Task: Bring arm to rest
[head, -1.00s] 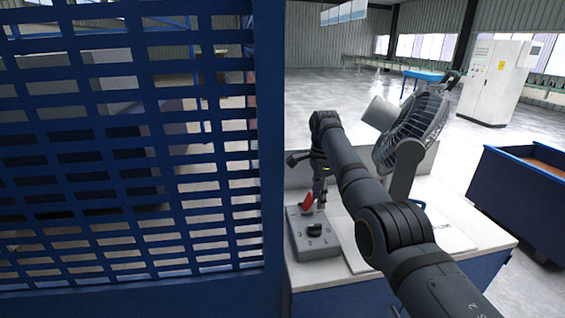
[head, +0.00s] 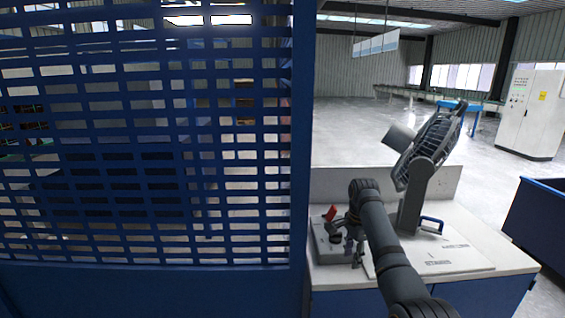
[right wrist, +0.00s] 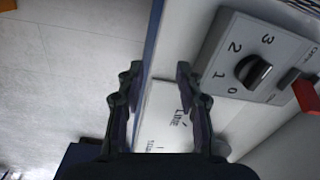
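My right arm reaches over the white-topped bench in the head view. Its gripper (head: 355,246) hangs beside the grey control box, partly hidden by my own arm. In the right wrist view the two fingers (right wrist: 158,80) are apart with nothing between them. The grey control box (head: 322,246) carries a dark knob and a red lever (head: 330,213). In the right wrist view the box (right wrist: 222,72) shows its knob (right wrist: 254,71) with numbers around it, to the right of the fingers and apart from them. My left gripper is in neither view.
A grey fan (head: 428,145) stands on the bench (head: 495,250) behind my arm, with a blue handle (head: 432,222) at its foot. A blue mesh panel (head: 150,285) fills the left side. A blue bin (head: 540,220) stands at the right. The floor behind is open.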

